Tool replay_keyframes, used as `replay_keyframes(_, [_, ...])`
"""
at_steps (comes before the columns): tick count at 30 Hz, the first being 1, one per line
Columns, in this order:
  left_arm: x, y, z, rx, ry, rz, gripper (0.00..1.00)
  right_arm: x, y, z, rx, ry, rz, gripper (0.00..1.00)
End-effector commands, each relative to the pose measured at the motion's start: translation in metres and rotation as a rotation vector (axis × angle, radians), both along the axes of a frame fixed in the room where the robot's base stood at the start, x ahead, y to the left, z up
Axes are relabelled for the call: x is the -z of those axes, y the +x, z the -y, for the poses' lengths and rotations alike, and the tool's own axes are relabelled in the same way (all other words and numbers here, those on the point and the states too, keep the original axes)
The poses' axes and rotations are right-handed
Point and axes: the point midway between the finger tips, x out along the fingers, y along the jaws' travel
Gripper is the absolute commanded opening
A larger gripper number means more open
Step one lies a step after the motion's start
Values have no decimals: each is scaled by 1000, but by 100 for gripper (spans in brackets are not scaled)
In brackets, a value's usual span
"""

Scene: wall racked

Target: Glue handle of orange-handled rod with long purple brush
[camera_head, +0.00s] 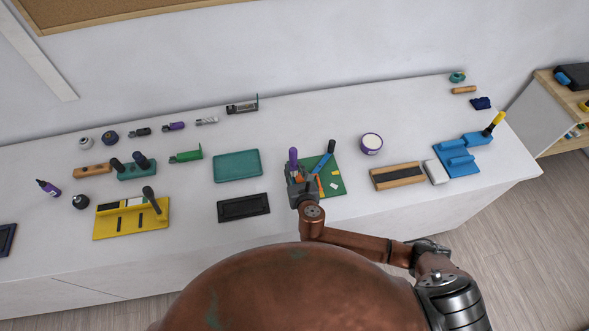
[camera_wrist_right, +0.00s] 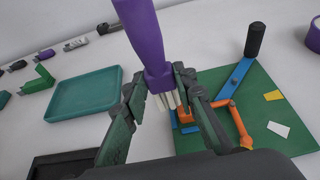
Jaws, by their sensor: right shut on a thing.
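A long purple brush (camera_wrist_right: 148,40) with pale bristles (camera_wrist_right: 168,99) is between the fingers of my right gripper (camera_wrist_right: 163,92), which is shut on it. In the head view the purple brush (camera_head: 293,155) stands up from my right gripper (camera_head: 298,180) at the left edge of the green board. Orange parts (camera_wrist_right: 238,122) lie on the green board (camera_wrist_right: 255,105), just right of the fingers, beside a blue bar (camera_wrist_right: 236,78) with a black grip. I cannot tell clearly which orange part is the rod's handle. The bristle tips appear close to an orange block (camera_wrist_right: 187,114). My left gripper is not in view.
A teal tray (camera_head: 238,165) and a black tray (camera_head: 243,207) lie left of the board. A purple-and-white tub (camera_head: 371,143) stands to its right, with a wooden block (camera_head: 398,175) and a blue rack (camera_head: 458,158) further right. A yellow board (camera_head: 130,217) lies at left.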

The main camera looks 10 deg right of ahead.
Motion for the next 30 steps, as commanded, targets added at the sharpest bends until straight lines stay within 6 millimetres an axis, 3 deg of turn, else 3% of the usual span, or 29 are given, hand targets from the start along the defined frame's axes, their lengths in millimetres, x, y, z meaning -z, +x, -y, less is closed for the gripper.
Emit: replay_keyframes(30, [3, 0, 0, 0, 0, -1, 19, 14, 0, 5, 0, -1, -1, 1])
